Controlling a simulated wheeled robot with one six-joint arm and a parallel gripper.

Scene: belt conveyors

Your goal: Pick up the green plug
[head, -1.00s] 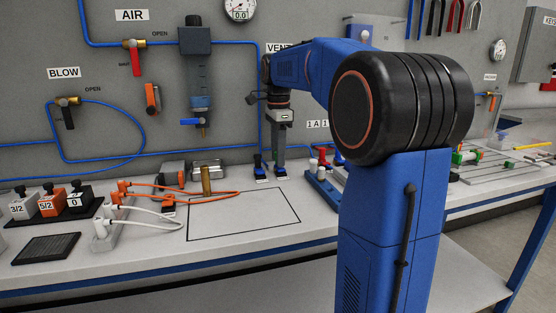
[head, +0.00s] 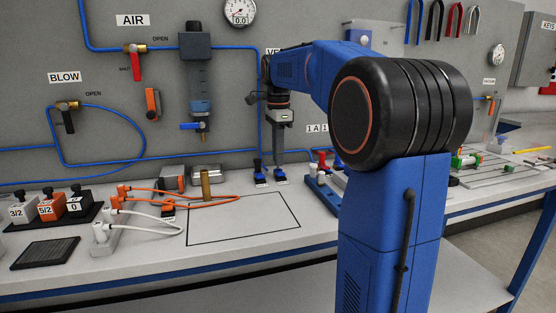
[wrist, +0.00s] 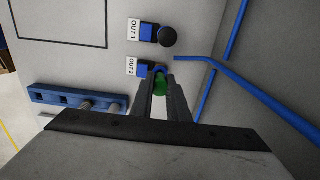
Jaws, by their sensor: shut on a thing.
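The green plug (wrist: 160,84) shows in the wrist view between my fingertips, at the blue OUT 2 fitting (wrist: 142,71). My gripper (wrist: 161,92) is shut on it. I cannot tell whether the plug is seated in the fitting or just clear of it. In the head view my gripper (head: 279,158) points down at the back of the bench, and the plug is too small or hidden to make out there.
A second fitting with a dark cap (wrist: 168,37) stands beside it at OUT 1. A blue hose (wrist: 245,90) runs along the wall close by. A blue rack (wrist: 75,101) with pegs lies to the left.

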